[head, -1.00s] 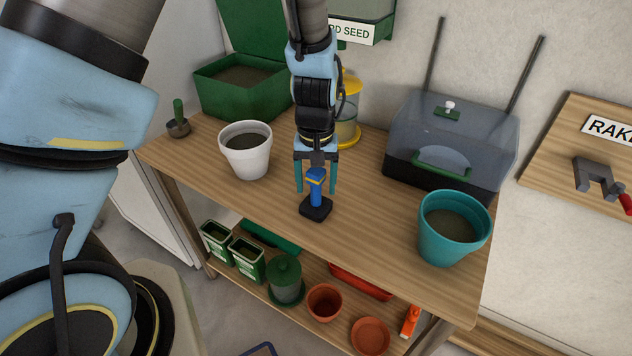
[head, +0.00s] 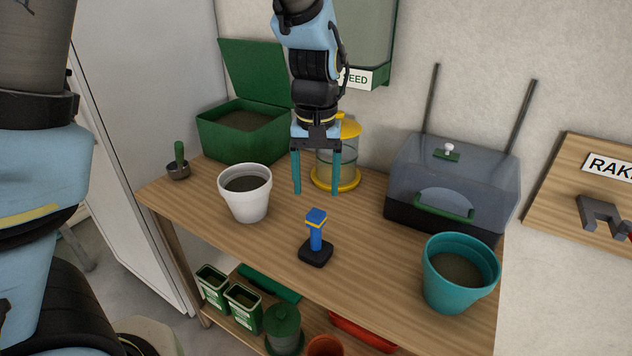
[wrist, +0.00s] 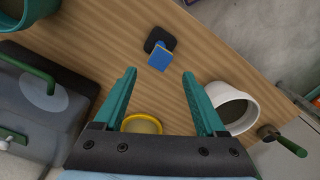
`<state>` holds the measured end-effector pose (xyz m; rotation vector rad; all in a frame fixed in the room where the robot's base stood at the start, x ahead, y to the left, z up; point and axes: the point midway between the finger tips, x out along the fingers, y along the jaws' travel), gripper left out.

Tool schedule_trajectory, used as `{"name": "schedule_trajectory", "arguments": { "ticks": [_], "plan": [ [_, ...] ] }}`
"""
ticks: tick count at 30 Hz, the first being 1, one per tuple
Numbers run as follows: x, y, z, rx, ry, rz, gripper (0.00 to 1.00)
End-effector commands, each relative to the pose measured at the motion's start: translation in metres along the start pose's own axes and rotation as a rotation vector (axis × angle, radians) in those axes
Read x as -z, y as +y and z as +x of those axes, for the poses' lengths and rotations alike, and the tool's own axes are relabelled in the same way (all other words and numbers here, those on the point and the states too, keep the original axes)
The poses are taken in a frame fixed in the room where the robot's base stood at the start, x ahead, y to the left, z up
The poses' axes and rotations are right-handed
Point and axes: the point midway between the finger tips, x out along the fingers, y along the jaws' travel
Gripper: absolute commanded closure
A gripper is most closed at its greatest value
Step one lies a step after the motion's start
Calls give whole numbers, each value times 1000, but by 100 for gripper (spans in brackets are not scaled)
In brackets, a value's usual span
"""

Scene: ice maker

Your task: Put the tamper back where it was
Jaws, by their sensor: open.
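The tamper (head: 316,238) stands upright on the wooden table, with a black square base, a blue handle and a yellow band near its top. It stands near the front edge, between the white pot and the teal pot. My gripper (head: 317,192) is open and empty, fingers pointing down, above and behind the tamper and apart from it. In the wrist view the tamper (wrist: 160,52) lies beyond the fingertips of my open gripper (wrist: 158,74), with nothing between the fingers.
A white pot (head: 247,205) of soil stands left, a teal pot (head: 438,285) right. A clear-lidded box (head: 455,175), a yellow-topped seed feeder (head: 335,165) and an open green bin (head: 225,140) line the back. A scoop (head: 179,168) sits at the left. The lower shelf holds green tins (head: 240,308).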

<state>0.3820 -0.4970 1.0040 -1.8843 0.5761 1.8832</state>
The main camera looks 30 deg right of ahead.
Motion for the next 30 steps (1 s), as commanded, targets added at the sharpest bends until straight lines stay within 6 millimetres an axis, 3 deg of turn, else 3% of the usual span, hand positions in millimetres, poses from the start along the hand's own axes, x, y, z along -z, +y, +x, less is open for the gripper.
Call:
{"name": "schedule_trajectory", "arguments": {
  "ticks": [9, 13, 17, 21, 30],
  "plan": [
    [0, -1, -9, 0, 0, -2, 27],
    [2, -18, -9, -3, 3, -26, 27],
    [4, -64, -10, -11, 14, -88, 27],
    [-3, -125, -12, -19, 35, -171, 27],
    [-47, -238, -13, -12, 87, -335, 27]
  ]
}}
